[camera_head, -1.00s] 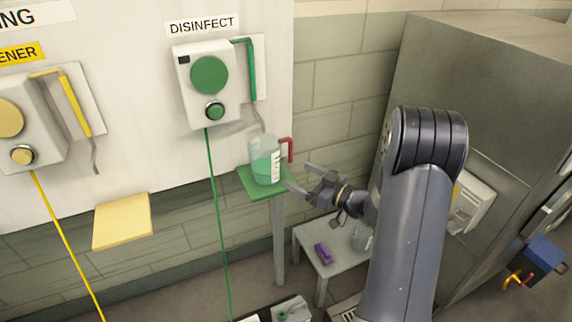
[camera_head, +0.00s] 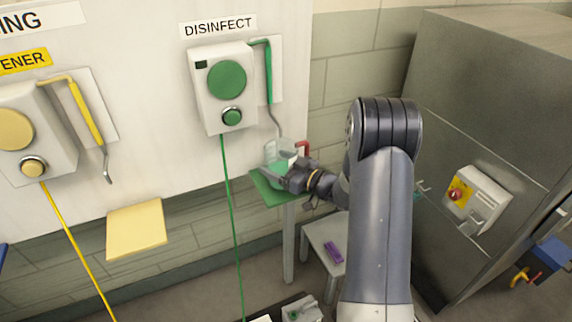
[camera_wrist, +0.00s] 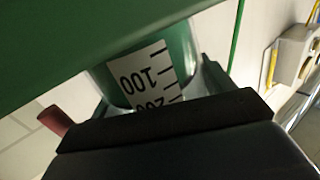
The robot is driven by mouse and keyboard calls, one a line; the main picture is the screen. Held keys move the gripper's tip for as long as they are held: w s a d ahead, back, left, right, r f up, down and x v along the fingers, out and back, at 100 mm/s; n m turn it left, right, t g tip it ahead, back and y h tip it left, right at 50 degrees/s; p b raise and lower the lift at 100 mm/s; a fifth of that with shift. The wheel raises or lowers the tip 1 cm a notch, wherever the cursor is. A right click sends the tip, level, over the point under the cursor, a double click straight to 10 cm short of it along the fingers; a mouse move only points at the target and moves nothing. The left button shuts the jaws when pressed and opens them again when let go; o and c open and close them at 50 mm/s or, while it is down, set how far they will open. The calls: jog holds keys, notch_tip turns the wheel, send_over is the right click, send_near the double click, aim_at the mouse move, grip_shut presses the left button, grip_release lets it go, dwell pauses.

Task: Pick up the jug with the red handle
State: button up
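The jug (camera_head: 279,152) is clear, holds green liquid and has a red handle (camera_head: 303,148) on its right side. It stands upright on the green shelf (camera_head: 262,186) under the DISINFECT dispenser. My gripper (camera_head: 281,174) is at the jug, its fingers spread on either side of the lower body and partly hiding it. In the wrist view the jug's white measuring label (camera_wrist: 150,78) lies between the fingers, and the red handle (camera_wrist: 55,119) sticks out at the left. The fingers look apart, with no clear sign of pressing on the jug.
The green dispenser (camera_head: 226,80) and its hanging spout (camera_head: 272,125) are just above the jug. A small table (camera_head: 318,233) with a purple block (camera_head: 333,252) stands below right. A yellow shelf (camera_head: 136,229) is at the left. A large metal cabinet (camera_head: 470,90) stands at the right.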

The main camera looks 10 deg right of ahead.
jog(key=c, duration=0.5)
jog(key=shift+c, duration=0.3)
jog(key=shift+r, duration=0.15)
